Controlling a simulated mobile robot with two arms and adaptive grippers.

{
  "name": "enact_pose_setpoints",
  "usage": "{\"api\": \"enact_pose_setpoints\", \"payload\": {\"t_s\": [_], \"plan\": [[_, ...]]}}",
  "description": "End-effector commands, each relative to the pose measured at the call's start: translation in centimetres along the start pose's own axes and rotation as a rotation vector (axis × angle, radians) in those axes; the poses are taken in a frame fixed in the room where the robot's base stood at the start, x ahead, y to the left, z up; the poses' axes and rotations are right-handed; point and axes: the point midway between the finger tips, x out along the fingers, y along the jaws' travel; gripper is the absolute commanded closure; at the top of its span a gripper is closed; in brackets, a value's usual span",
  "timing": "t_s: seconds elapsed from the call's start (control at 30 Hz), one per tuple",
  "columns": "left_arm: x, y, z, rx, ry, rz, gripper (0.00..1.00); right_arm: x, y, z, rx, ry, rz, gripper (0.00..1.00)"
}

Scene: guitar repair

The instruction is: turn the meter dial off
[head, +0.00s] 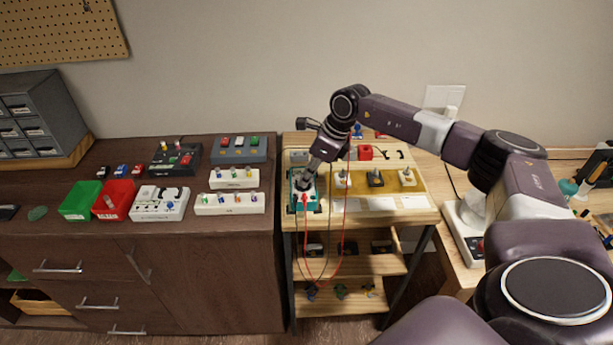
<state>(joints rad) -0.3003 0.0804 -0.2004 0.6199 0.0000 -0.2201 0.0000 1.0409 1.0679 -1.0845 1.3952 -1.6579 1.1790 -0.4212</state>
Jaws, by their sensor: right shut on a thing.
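The meter (297,204) is a teal box at the left front of the light wooden bench, with red and dark leads hanging from its front. My right gripper (304,184) points down onto the top of the meter from above. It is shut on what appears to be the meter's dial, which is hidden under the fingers. The dial's setting cannot be read. My right arm reaches in from the right of the picture. My left gripper is not in view.
The light bench (412,217) holds a yellow tray of parts and a red block (365,152) near the gripper. A dark cabinet at left carries a green bin (80,200), a red bin (113,199) and several white racks. The leads hang before the lower shelves.

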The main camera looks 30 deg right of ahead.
Motion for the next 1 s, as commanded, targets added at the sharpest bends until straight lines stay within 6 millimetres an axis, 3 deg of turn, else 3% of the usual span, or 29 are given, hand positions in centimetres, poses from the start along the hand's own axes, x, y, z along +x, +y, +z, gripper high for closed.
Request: {"api": "enact_pose_setpoints", "payload": {"t_s": [0.47,1.0], "plan": [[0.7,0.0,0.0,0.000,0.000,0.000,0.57,0.1,0.4,0.1,0.285,-0.003,-0.120,1.00],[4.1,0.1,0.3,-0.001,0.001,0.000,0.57,0.4,0.7,0.4,0.755,-0.006,-0.314,1.00]]}}
